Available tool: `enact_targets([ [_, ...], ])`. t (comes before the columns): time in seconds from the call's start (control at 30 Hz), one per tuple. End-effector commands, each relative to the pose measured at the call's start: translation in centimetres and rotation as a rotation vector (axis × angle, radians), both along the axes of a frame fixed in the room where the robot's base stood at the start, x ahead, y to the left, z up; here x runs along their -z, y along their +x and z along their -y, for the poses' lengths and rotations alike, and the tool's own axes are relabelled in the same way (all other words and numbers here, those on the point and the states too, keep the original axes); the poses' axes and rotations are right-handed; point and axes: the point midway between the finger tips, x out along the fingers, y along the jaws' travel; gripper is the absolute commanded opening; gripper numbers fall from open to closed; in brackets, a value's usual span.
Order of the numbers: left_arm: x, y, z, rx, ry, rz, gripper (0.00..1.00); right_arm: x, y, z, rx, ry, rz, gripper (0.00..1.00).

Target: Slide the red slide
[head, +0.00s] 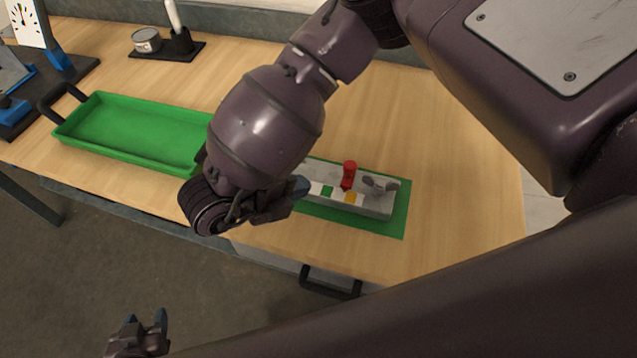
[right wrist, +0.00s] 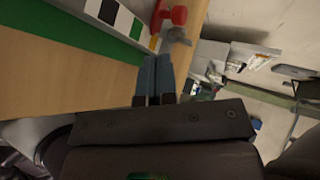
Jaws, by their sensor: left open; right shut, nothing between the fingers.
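The red slide (head: 349,175) stands up as a small knob on a grey block fixture (head: 376,206). Beside it the block carries white, green (head: 327,191) and yellow (head: 353,198) patches; the knob is by the yellow one. My right gripper (head: 301,186) is shut and empty at the left part of the block, apart from the knob. In the right wrist view its closed fingers (right wrist: 156,66) point toward the red slide (right wrist: 179,15), with a gap between. My right forearm hides the block's left end. My left gripper (head: 145,320) is open and empty, low at the bottom left, away from the table.
The fixture sits on a green mat (head: 394,221) near the table's front edge. A green tray (head: 103,145) lies to the left. A black stand with a tin (head: 146,40) is at the back. The table right of the mat is clear.

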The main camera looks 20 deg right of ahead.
Motion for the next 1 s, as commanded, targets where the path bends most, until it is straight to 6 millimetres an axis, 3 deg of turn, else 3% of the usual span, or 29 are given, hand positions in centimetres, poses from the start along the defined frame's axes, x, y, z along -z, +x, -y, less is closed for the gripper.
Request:
enact_targets([
  [0.2, -0.1, 0.6, 0.1, 0.004, 0.0, 0.012, 0.52, -1.8, -1.0, -3.0, -0.003, -0.001, 0.001, 0.0],
  [0.47, -0.4, 0.7, 0.1, 0.004, 0.0, 0.015, 0.52, -3.4, -1.2, -4.3, 0.0, -0.001, 0.013, 0.0],
  [0.57, -1.5, 0.8, 0.1, 0.004, 0.0, 0.02, 0.52, -5.7, 0.3, -3.5, 0.021, -0.013, 0.059, 0.0],
  [0.7, -3.3, 0.9, 0.1, 0.004, 0.0, 0.027, 0.52, -8.8, 3.3, -0.6, 0.151, -0.009, 0.018, 0.0],
  [0.83, -4.1, 0.9, 0.1, 0.004, 0.001, 0.029, 0.52, -8.9, 4.4, 0.6, 0.226, 0.083, -0.169, 0.0],
  [1.0, -4.1, 0.8, 0.1, 0.003, 0.0, 0.026, 0.52, -7.1, 4.4, 0.1, 0.227, 0.259, -0.423, 0.0],
])
